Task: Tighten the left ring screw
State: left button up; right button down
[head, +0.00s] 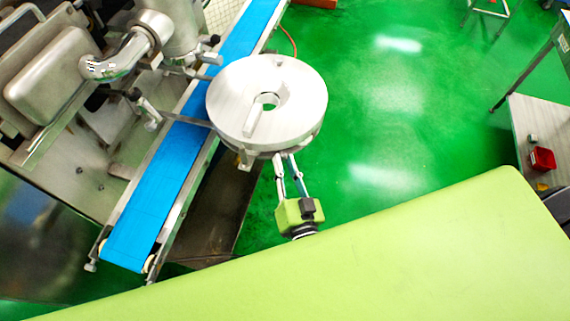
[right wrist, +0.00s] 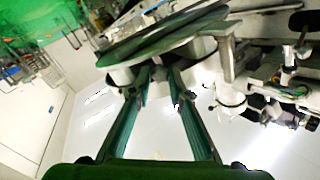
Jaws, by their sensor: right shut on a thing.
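The round pale metal disc (head: 299,90), with a central hole and a raised bar, sits beside the blue conveyor in the head view. Its underside shows as a dark tilted plate in the right wrist view (right wrist: 170,42). My right gripper (head: 284,158) reaches to the disc's near lower edge; its fingertips also show in the right wrist view (right wrist: 159,72). The fingers are closed on a small part under the disc, apparently a ring screw. That part is mostly hidden by the fingers and disc, so which screw it is cannot be told. My left gripper is not in view.
The blue conveyor belt (head: 150,207) runs diagonally left of the disc. The steel machine body (head: 50,80) and its pipe head (head: 130,50) stand at the left. A side table (head: 525,125) with a red bin (head: 542,159) is at the right. Green floor (head: 390,110) between is clear.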

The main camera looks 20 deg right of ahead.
jog(key=m+b, duration=0.1)
jog(key=m, duration=0.3)
jog(key=shift+f+m, duration=0.15)
jog(key=shift+m, duration=0.15)
jog(key=m+b, duration=0.1)
jog(key=m, duration=0.2)
jog(key=shift+m, duration=0.3)
jog(key=m+b, duration=0.2)
jog(key=m, duration=0.2)
jog(key=shift+m, duration=0.3)
jog(key=m+b, duration=0.2)
jog(key=m, duration=0.1)
jog(key=shift+f+m, duration=0.1)
jog(key=shift+m, duration=0.2)
jog(key=m+b, duration=0.2)
jog(key=m, duration=0.2)
jog(key=shift+m, duration=0.3)
jog(key=m+b, duration=0.2)
jog(key=m, duration=0.1)
jog(key=shift+f+m+b, duration=0.1)
jog(key=shift+m+b, duration=0.2)
jog(key=shift+b, duration=0.05)
jog(key=m+b, duration=0.2)
jog(key=m, duration=0.2)
jog(key=shift+b, duration=0.35)
jog(key=shift+m+b, duration=1.05)
jog(key=shift+m, duration=1.05)
